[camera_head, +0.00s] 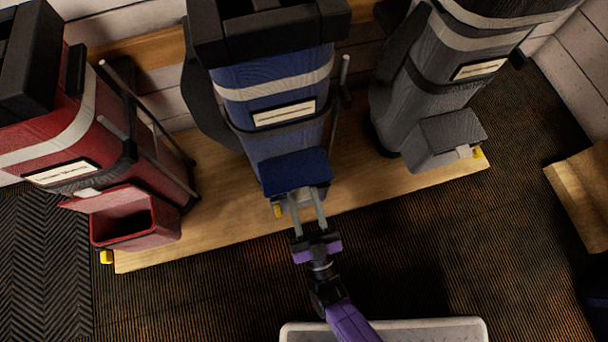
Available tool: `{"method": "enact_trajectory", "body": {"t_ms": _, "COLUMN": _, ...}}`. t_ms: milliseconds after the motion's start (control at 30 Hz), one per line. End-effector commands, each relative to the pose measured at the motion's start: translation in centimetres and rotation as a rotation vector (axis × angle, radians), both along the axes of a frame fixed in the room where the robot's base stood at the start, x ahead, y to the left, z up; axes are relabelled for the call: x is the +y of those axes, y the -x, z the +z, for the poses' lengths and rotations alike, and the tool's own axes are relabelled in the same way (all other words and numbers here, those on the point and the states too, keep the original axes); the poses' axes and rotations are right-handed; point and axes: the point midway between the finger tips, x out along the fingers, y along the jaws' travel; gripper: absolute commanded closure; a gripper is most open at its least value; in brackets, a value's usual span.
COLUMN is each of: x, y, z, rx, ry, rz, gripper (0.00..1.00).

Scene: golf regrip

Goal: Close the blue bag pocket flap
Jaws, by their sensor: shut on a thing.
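The blue golf bag (273,91) stands in the middle of the wooden platform, between a red and a grey bag. Its pocket flap (296,172) is a dark blue panel low on the bag's front. The flap lies over the top of the pocket, and I cannot tell whether it is fully down. My gripper (307,206) reaches up from below, with its two long grey fingers at the flap's lower front edge. The fingers are shut on the flap, though the exact contact is small and partly hidden. The pocket's front is mostly hidden behind the flap and fingers.
The red bag (70,125) at left has an open pocket (135,218). The grey bag (435,85) at right has its pocket (445,138) covered. The wooden platform (225,205) runs under them. A pale tray-like surface (470,327) is at the bottom; dark carpet lies between.

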Motion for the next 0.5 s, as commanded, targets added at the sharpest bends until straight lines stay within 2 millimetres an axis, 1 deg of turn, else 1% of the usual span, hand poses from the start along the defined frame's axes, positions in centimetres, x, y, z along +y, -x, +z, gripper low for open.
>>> {"method": "enact_trajectory", "body": {"t_ms": 33, "x": 0.02, "y": -0.66, "z": -0.65, "rx": -0.006, "ry": 0.002, "rz": -0.002, "gripper": 1.0}}
{"method": "enact_trajectory", "body": {"t_ms": 500, "x": 0.0, "y": -0.63, "z": -1.61, "rx": -0.114, "ry": -0.031, "rz": -0.002, "gripper": 1.0}}
